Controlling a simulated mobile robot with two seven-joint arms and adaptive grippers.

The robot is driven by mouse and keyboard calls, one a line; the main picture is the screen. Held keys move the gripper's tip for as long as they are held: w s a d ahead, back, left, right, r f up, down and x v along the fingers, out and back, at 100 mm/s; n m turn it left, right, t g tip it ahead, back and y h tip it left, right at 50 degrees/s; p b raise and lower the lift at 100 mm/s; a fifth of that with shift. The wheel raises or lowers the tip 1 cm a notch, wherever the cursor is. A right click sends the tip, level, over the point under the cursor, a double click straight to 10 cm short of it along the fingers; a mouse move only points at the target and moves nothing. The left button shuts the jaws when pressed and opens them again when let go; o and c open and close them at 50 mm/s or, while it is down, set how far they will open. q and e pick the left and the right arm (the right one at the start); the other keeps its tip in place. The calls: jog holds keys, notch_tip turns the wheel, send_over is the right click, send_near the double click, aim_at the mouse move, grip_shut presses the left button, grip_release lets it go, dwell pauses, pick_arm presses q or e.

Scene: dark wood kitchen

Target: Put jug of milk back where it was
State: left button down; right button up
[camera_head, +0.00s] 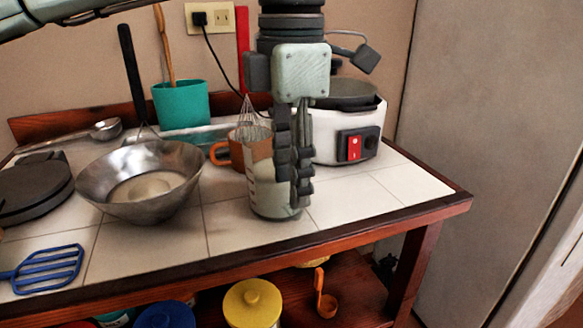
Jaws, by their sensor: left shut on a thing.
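The jug of milk (267,192) is a clear measuring jug with pale contents, upright on the white tiled counter near its front edge. My left gripper (294,165) comes down from above and is shut on the jug's right side. Its fingers hide that side of the jug. Whether the jug's base touches the tiles is hard to tell. My right gripper is not in view.
A metal bowl (137,188) stands left of the jug, and an orange mug (229,152) with a whisk is close behind it. A white appliance (358,137) with a red switch is at back right. Tiles (360,200) at front right are clear. A blue spatula (45,270) lies at front left.

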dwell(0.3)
pick_arm(q)
jog(key=c, duration=0.9)
grip_release()
notch_tip(320, 180, up, 12)
jog(key=shift+s+r, duration=0.1)
